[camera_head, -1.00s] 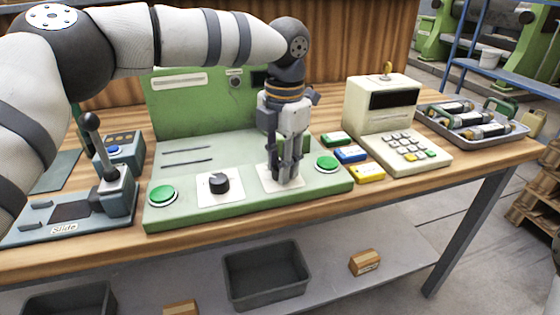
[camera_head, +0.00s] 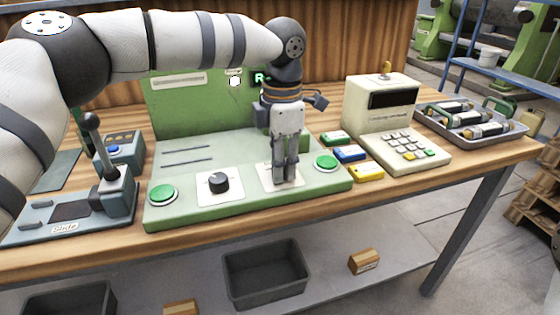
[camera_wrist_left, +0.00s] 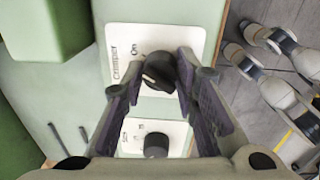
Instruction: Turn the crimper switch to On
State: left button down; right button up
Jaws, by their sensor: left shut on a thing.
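The green crimper panel (camera_head: 235,198) lies on the bench with two switch plates. My left gripper (camera_head: 284,178) points down over the right plate (camera_head: 268,182). In the left wrist view this plate (camera_wrist_left: 188,38) reads "Crimper" and "On", and the black crimper switch (camera_wrist_left: 158,72) sits between the fingers of my left gripper (camera_wrist_left: 157,82). The gripper is shut on the switch. In the head view the gripper hides this switch. A second black knob (camera_head: 219,182) stands on the left plate; it also shows in the left wrist view (camera_wrist_left: 156,145). My right gripper is not in view.
Green buttons (camera_head: 162,194) and (camera_head: 326,161) flank the plates. A lever box (camera_head: 115,190) marked "Slide" stands at left. Coloured boxes (camera_head: 350,153), a keypad machine (camera_head: 384,110) and a tray (camera_head: 510,131) of cylinders are at right.

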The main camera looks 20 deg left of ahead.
pick_arm(q)
jog(key=c, duration=1.3)
grip_release()
jog(key=r, duration=1.2)
jog(key=shift+s+d, duration=0.25)
